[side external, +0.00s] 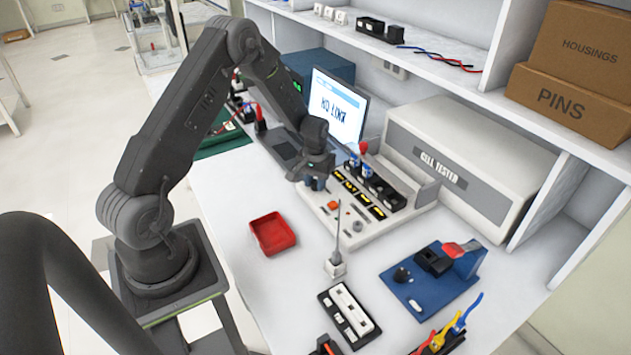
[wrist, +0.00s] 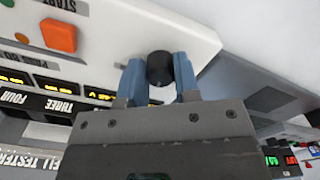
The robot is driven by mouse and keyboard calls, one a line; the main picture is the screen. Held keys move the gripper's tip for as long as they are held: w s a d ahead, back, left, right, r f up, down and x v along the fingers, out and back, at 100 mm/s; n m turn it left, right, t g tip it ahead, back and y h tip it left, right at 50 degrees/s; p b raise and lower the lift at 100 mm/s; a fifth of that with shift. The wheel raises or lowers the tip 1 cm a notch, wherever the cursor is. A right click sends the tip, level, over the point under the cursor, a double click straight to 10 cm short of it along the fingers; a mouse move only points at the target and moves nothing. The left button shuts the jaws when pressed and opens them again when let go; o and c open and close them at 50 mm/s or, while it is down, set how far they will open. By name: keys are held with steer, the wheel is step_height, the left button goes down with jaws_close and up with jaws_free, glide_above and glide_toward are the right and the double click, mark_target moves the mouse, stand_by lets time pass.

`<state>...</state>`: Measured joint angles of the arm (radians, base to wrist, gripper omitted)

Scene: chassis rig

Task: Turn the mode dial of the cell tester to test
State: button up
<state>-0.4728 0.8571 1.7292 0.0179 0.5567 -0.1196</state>
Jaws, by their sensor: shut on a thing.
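The cell tester (side external: 425,155) is a white box at the back with a sloped panel in front. In the wrist view its white panel (wrist: 120,30) carries an orange start button (wrist: 58,36) and lit yellow displays. The mode dial (wrist: 160,68) is a black round knob near the panel's edge. My gripper (wrist: 160,78) has its blue fingers on either side of the dial, shut on it. In the side view my gripper (side external: 317,184) is at the panel's left end and hides the dial. The dial's pointer and mode labels cannot be read.
A laptop (side external: 337,107) stands close behind my gripper. A red tray (side external: 272,234) lies in front on the white bench. A small probe stand (side external: 335,266), a black holder (side external: 349,316) and a blue fixture (side external: 432,281) stand to the right. A shelf overhangs the back.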

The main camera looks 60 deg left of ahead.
steer(key=shift+m, duration=0.6)
steer(key=o, duration=0.9)
steer(key=shift+r, duration=0.1)
step_height(320, 180, up, 14)
steer(key=shift+f, duration=0.15)
